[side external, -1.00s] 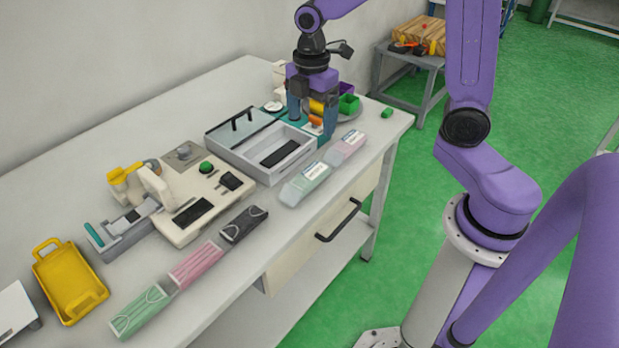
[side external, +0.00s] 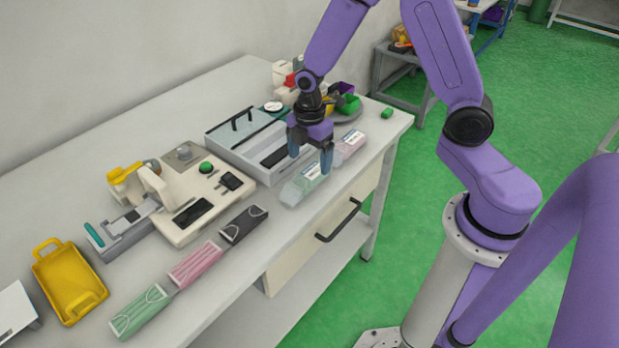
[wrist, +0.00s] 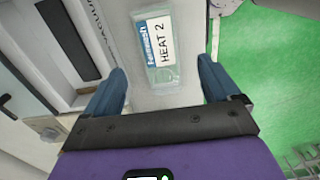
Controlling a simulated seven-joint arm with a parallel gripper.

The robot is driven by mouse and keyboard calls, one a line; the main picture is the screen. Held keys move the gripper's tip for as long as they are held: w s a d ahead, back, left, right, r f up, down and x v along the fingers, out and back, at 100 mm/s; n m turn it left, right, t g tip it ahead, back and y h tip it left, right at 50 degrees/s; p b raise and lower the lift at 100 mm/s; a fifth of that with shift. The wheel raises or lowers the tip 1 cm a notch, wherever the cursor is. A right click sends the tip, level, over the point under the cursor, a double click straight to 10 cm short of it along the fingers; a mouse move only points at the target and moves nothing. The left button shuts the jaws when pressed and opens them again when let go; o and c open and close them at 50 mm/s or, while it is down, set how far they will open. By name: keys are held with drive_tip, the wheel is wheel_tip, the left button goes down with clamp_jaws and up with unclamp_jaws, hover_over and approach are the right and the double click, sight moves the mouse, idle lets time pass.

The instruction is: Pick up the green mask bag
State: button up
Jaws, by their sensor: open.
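The green mask bag (side external: 297,190) is a clear, pale green pack with a white label, lying flat near the front edge of the table. In the wrist view the bag (wrist: 160,76) sits just ahead of and between my fingers, and its label reads "HEAT 2". My gripper (side external: 310,164) is open and empty, above the far end of the bag, which it partly covers. In the wrist view both blue fingers of my gripper (wrist: 165,88) are apart, one on each side of the bag's line, not touching it.
A pink mask bag (side external: 350,144) lies just beyond. The grey vacuum tray (side external: 262,172) stands close on the left. Black (side external: 243,224), pink (side external: 195,264) and green (side external: 140,311) folded masks lie along the front edge. A sealing machine (side external: 185,195) and yellow tray (side external: 70,282) stand further left.

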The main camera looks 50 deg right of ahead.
sight(309, 176)
drive_tip(key=shift+f, duration=2.75)
drive_tip(key=c, duration=1.1)
